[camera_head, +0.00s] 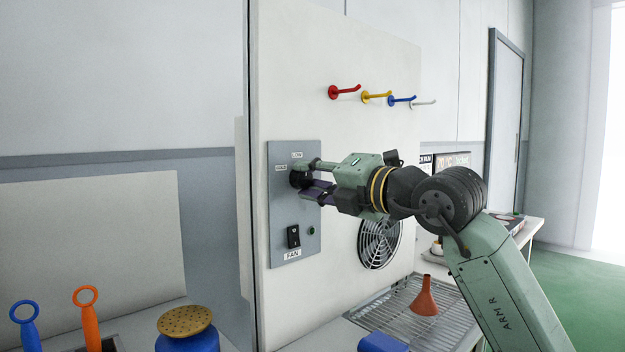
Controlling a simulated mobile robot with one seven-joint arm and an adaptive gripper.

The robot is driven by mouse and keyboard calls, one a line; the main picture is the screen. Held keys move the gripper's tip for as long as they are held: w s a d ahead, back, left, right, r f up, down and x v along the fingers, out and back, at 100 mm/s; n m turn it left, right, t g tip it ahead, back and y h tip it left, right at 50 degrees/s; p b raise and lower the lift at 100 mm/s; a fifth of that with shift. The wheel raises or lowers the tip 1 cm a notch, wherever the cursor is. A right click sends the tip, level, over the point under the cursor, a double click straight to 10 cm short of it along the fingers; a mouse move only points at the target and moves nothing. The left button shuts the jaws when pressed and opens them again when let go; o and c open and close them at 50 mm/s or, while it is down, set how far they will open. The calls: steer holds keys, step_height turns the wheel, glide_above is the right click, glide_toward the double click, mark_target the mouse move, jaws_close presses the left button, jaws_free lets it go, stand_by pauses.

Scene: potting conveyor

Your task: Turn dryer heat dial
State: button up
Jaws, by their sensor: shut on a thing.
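The black heat dial (297,178) sits on the upper part of a grey control panel (283,218) fixed to a white upright board. Small labels stand by the dial; one above it reads LOW. My gripper (308,178) comes in from the right, with its fingers at the dial. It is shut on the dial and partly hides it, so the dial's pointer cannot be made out.
Red (344,92), yellow (377,96), blue (402,100) and white hooks stick out above my arm. A round fan grille (380,243) lies below it. An orange funnel (425,296) stands on a wire rack (395,300). A blue jar (187,338) stands at the lower left.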

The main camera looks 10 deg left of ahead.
steer(key=o, duration=1.2)
steer(key=shift+c, duration=0.2)
steer(key=shift+d, duration=0.1)
steer(key=v, duration=1.2)
